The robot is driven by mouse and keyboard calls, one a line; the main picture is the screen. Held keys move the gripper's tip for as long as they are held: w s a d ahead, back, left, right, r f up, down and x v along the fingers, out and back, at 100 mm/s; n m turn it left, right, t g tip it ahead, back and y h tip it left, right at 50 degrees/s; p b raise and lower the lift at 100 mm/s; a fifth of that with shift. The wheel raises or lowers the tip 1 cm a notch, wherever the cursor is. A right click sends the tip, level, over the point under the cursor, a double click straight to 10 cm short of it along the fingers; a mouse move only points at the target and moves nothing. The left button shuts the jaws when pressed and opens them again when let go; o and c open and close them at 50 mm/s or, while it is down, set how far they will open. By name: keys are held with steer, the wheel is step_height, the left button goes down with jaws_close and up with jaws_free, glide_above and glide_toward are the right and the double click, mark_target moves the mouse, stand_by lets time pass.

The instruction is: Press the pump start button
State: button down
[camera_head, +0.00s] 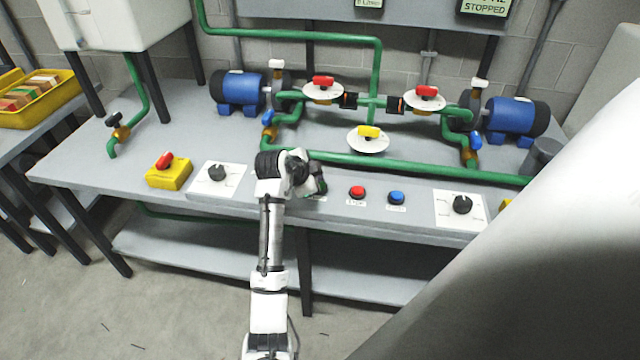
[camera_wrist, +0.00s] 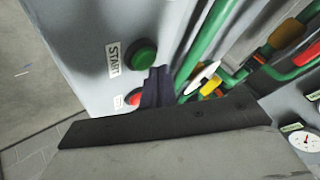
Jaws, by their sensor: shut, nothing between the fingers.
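The green start button (camera_wrist: 143,54) shows in the wrist view beside its white START label (camera_wrist: 113,58). In the head view my gripper covers most or all of it. My gripper (camera_head: 318,184) is shut and empty over the front panel, left of the red button (camera_head: 357,192). In the wrist view the dark fingertips (camera_wrist: 158,78) are close beside the green button, between it and the partly hidden red button (camera_wrist: 135,99). I cannot tell whether the fingertips touch the green button.
A blue button (camera_head: 396,197) is right of the red one. Black rotary knobs (camera_head: 217,172) (camera_head: 462,204) sit on white plates on either side. A yellow box with a red switch (camera_head: 168,171) is at left. Green pipes (camera_head: 420,168), valves and blue pumps (camera_head: 237,90) stand behind.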

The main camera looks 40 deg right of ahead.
steer(key=shift+f, duration=0.5)
stand_by(0.4)
steer(key=shift+r, duration=0.55)
step_height(320, 180, up, 6)
steer(key=p, duration=0.5)
stand_by(0.8)
